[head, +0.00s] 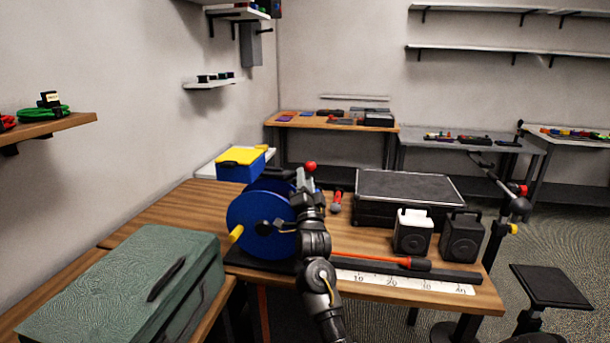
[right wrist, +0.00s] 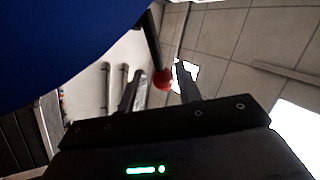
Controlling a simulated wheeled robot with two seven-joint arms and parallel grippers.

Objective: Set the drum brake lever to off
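The blue cable drum (head: 255,218) stands on a dark base on the wooden bench, with a yellow handle (head: 237,233) at its left. The brake lever's red knob (head: 310,166) shows at the drum's upper right. In the right wrist view the lever is a dark rod (right wrist: 153,42) ending in the red knob (right wrist: 163,79). My right gripper (right wrist: 159,74) is open, its two fingers apart with the knob in line between their tips. I cannot tell whether they touch it. In the head view my right gripper (head: 301,183) is beside the drum, partly hiding it. My left gripper is out of view.
A green case (head: 120,290) is at the front left. A blue bin with a yellow lid (head: 241,164) stands behind the drum. A black case (head: 408,187) and two small speakers (head: 412,231) are on the right. An orange cable tool (head: 390,261) lies near the ruler (head: 400,283).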

